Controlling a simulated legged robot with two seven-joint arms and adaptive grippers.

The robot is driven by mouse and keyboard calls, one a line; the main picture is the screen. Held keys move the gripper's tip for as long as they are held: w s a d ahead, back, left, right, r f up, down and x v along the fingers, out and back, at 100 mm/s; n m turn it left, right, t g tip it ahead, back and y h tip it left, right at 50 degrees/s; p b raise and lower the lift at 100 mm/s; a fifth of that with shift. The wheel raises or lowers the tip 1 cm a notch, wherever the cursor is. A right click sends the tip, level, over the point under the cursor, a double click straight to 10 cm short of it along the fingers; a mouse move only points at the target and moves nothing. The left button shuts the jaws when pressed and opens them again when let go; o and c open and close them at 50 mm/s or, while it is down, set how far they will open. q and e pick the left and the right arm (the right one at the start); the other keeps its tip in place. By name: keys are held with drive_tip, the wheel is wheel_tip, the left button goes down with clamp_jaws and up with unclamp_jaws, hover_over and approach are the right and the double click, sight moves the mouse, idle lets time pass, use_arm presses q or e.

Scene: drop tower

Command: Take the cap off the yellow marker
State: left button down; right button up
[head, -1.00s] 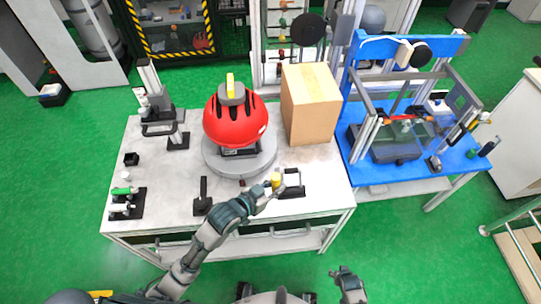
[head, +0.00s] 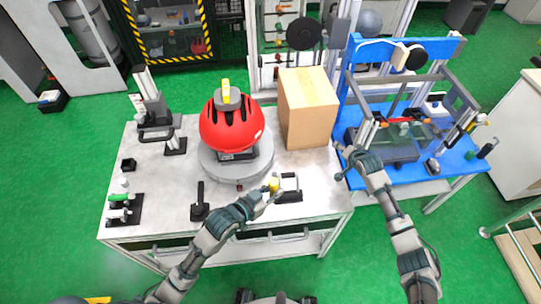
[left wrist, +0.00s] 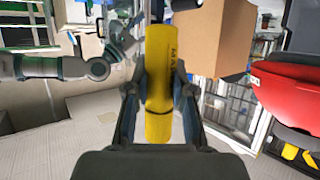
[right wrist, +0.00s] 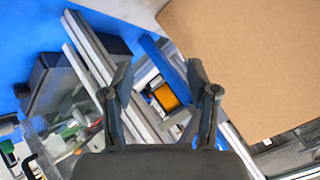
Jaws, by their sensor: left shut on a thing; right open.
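The yellow marker (head: 274,184) is at the front edge of the white table, beside a small black holder (head: 291,195). My left gripper (head: 272,194) is shut on it. In the left wrist view the marker (left wrist: 160,70) runs lengthwise between the two fingers, with dark lettering on its side and a thin dark seam low on its body. Whether the marker touches the table or holder, I cannot tell. My right gripper (head: 341,162) is open and empty over the gap between the white and blue tables. In the right wrist view its fingers (right wrist: 160,85) are apart.
A red dome (head: 231,125) on a round grey base stands mid-table. A cardboard box (head: 308,110) stands to its right, close to my right gripper. A framed machine (head: 405,110) fills the blue table.

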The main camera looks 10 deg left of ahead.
drive_tip(key=s+a+r+n+g+y, duration=0.1)
drive_tip(key=s+a+r+g, duration=0.25)
drive_tip(key=a+r, duration=0.6)
drive_tip(key=s+a+r+n+g+y, duration=0.2)
drive_tip(key=s+a+r, duration=0.35)
drive_tip(key=a, duration=0.75)
wheel_tip(320, 180, up, 11)
drive_tip(key=n+g+h, duration=0.2)
drive_tip(key=g+h, duration=0.2)
drive_tip(key=h, duration=0.2)
hover_over(274, 184)
drive_tip(key=w+a, duration=0.1)
drive_tip(key=a, duration=0.1)
drive_tip(key=shift+n, duration=0.3)
drive_tip(key=f, duration=1.2)
drive_tip(key=shift+d, duration=0.25)
drive_tip(key=shift+a, duration=0.1)
clamp_jaws()
drive_tip(key=shift+a+r, duration=0.1)
